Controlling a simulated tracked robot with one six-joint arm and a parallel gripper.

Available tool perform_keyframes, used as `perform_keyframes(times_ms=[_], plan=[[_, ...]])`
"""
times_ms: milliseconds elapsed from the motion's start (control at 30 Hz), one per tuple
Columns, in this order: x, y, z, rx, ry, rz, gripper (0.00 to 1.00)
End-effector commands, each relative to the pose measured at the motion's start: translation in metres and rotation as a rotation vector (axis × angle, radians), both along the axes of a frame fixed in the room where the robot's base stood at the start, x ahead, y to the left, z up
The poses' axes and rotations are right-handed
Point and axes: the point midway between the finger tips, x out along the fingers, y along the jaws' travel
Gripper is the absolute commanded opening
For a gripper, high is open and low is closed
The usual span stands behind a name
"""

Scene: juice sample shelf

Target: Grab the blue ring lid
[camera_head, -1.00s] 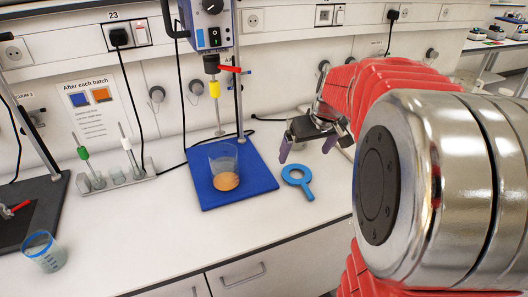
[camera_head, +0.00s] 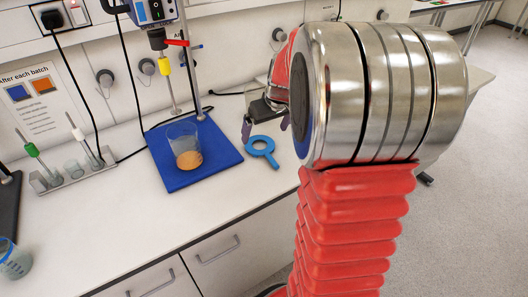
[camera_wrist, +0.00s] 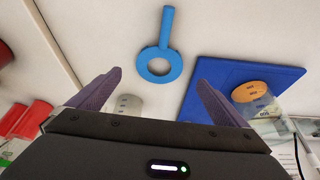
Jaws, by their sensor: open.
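The blue ring lid (camera_head: 261,147), a flat ring with a short handle, lies on the white bench right of the blue mat. It also shows in the wrist view (camera_wrist: 147,64), its handle pointing up. My gripper (camera_wrist: 160,80) is open and empty, its two purple fingers spread, with the ring showing beyond and between the fingertips. In the head view, my gripper (camera_head: 264,122) is above the bench near the ring, partly hidden behind my arm.
A clear beaker with orange contents (camera_head: 184,147) stands on the blue mat (camera_head: 217,141) under a stirrer (camera_head: 161,52). A rack with probes (camera_head: 72,173) and a blue-rimmed beaker (camera_head: 12,262) are at left. The bench in front of the ring is clear.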

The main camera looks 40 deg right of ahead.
Motion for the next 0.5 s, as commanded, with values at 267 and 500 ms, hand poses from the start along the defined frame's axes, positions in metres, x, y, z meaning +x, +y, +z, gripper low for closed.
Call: perform_keyframes(times_ms=[267,500], plan=[[0.009,-0.002,-0.024,0.000,0.000,-0.001,0.97],[0.010,-0.002,-0.024,0.000,0.000,-0.001,0.97]])
